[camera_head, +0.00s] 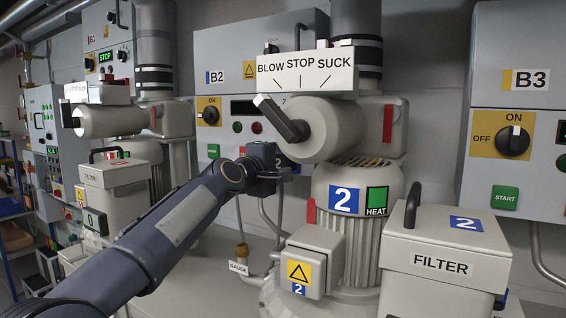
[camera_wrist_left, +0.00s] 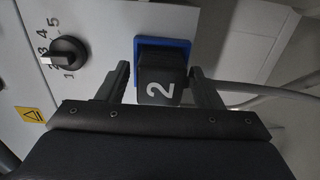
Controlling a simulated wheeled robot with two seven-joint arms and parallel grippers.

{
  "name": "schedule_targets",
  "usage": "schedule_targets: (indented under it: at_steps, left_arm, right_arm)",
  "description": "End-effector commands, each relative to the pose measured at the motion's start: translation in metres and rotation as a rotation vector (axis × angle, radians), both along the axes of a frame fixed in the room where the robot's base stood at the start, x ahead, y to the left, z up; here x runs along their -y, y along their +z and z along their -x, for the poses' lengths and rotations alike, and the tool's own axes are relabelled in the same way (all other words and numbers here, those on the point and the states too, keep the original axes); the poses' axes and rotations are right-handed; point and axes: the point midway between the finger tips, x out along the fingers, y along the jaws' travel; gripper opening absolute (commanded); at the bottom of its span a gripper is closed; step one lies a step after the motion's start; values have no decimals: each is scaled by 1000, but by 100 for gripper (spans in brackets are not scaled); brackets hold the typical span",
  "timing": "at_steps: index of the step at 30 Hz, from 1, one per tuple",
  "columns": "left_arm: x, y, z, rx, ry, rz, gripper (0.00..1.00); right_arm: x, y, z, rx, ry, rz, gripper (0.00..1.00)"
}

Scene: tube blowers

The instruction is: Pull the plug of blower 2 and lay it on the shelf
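The plug of blower 2 (camera_wrist_left: 160,82) is a black block marked with a white 2. In the left wrist view it sits in a blue-framed socket (camera_wrist_left: 187,45) on a light grey panel. My left gripper (camera_wrist_left: 159,74) is open, with one finger on each side of the plug; a gap shows on the left side, and a smaller one on the right. In the head view my left gripper (camera_head: 270,166) is at the lower part of the B2 panel (camera_head: 232,88), and the arm hides the plug. My right gripper is not in view.
Blower 2 (camera_head: 349,180) and its grey valve body (camera_head: 335,125) with a black handle stand just right of my left gripper. A filter box (camera_head: 440,262) stands at front right. A rotary knob (camera_wrist_left: 66,56) and grey cables (camera_wrist_left: 250,89) flank the plug. A blue-framed rack (camera_head: 12,205) is far left.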

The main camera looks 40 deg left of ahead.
Motion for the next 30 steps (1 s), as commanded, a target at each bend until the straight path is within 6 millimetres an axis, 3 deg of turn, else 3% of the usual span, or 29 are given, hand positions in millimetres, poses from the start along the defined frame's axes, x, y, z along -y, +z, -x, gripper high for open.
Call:
schedule_targets:
  at_steps: [1,12,30]
  left_arm:
    - [0,0,0,0,0,0,53]
    - [0,1,0,1,0,0,7]
    - [1,-1,7,1,1,-1,7]
  right_arm:
    - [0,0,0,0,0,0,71]
    - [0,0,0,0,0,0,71]
    - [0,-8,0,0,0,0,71]
